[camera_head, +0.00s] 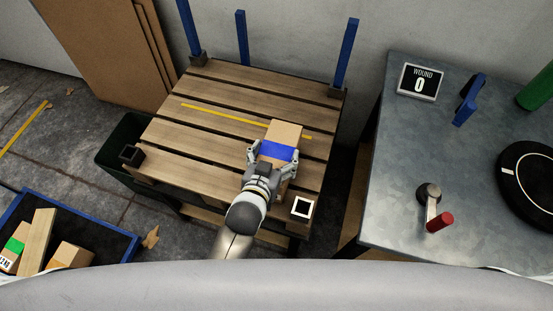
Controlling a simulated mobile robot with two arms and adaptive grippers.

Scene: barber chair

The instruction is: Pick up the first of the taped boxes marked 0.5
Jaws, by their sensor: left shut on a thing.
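A cardboard box with a blue tape band (284,133) sits on or just above the wooden pallet table (206,126). My left gripper (273,154) reaches in from below, with one finger on each side of the box, and is shut on it. Whether the box touches the slats is not clear. No 0.5 mark can be read on it. Another box with green tape (14,246) and a plain-looking box (72,255) lie in a blue-rimmed crate at lower left. My right gripper is not in view.
Blue posts (346,53) stand at the pallet's back corners. A metal table (398,154) at right carries a sign reading WOUND 0 (420,82), a crank with a red handle (439,222) and a black disc (531,185). The blue-rimmed crate (118,228) is at lower left.

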